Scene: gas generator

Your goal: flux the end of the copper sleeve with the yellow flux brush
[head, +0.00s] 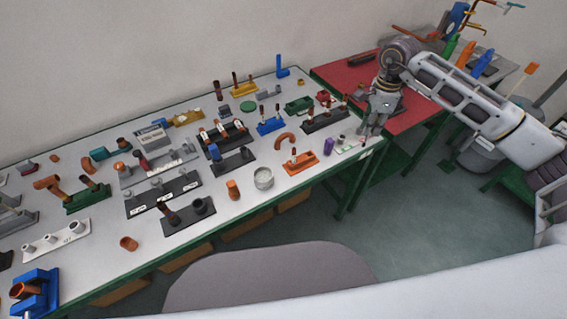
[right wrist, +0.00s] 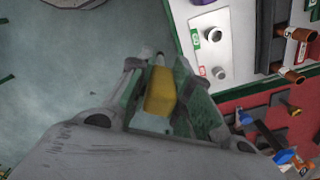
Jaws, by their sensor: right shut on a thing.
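My right gripper (head: 368,132) is above the right end of the white bench, by its front corner. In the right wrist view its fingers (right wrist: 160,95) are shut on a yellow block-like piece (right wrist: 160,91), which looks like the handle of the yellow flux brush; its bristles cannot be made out. Several copper pieces stand on the bench, and I cannot tell which is the copper sleeve. One short copper tube (head: 129,243) is loose near the front edge, another (head: 233,189) stands farther right, and one (head: 27,290) sits in a blue block (head: 40,284). My left gripper is not in view.
A white labelled board (head: 350,145) with grey pegs lies beneath and beside the right gripper. A red-topped bench (head: 345,72) adjoins at the back right. Several racks of fittings crowd the white bench (head: 100,275). A grey cup (head: 263,178) stands near the front edge.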

